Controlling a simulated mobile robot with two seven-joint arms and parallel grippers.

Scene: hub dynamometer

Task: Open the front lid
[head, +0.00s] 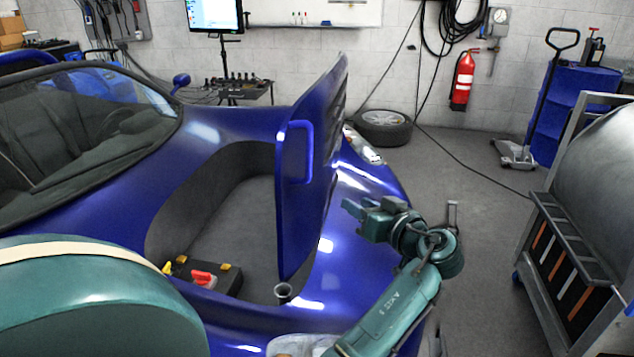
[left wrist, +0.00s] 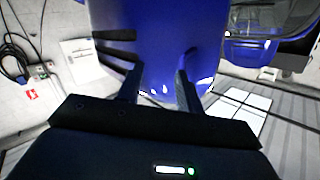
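The front lid (head: 315,190) of the blue car stands raised, close to upright, in the head view. A blue loop handle (head: 306,150) is on its left face. The front compartment (head: 235,225) lies uncovered to the left of the lid. My left gripper (head: 350,210) is just to the right of the lid, apparently clear of it. In the left wrist view, the two fingers of the left gripper (left wrist: 158,78) are spread, with no object held between them. A blue surface shows beyond them. My right gripper is not in view.
A black battery-like box (head: 222,279) with red and yellow parts sits in the compartment's near end. A metal-framed machine (head: 590,225) stands at the right. A tyre (head: 383,127) and a fire extinguisher (head: 462,80) are at the back wall. The floor (head: 480,190) between is mostly clear.

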